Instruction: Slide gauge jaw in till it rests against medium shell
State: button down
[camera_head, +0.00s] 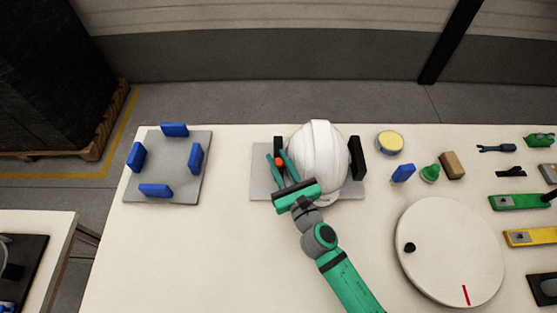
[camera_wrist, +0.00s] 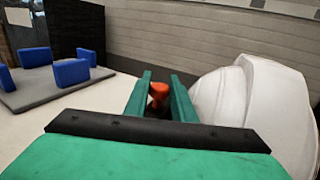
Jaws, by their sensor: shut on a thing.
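The white medium shell (camera_head: 318,160) sits on a grey gauge plate (camera_head: 262,187) in the head view, between two black jaws. The left gauge jaw (camera_head: 277,146) stands close to the shell's left side; whether it touches is hidden by my gripper. The right jaw (camera_head: 356,158) stands by the shell's right side. My gripper (camera_head: 281,165) is shut on an orange-red knob (camera_head: 280,161) beside the left jaw. In the wrist view the knob (camera_wrist: 159,92) is between my green fingers, and the shell (camera_wrist: 255,105) is just to the right.
A grey plate with several blue blocks (camera_head: 190,135) lies at the left. A yellow-topped disc (camera_head: 390,142), a blue block (camera_head: 403,173), a green knob (camera_head: 430,174) and a tan block (camera_head: 452,166) stand right of the gauge. A round white turntable (camera_head: 450,250) is at front right.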

jog(key=shift+d, duration=0.1)
jog(key=c, duration=1.5)
grip_release()
jog(key=shift+v, duration=5.35)
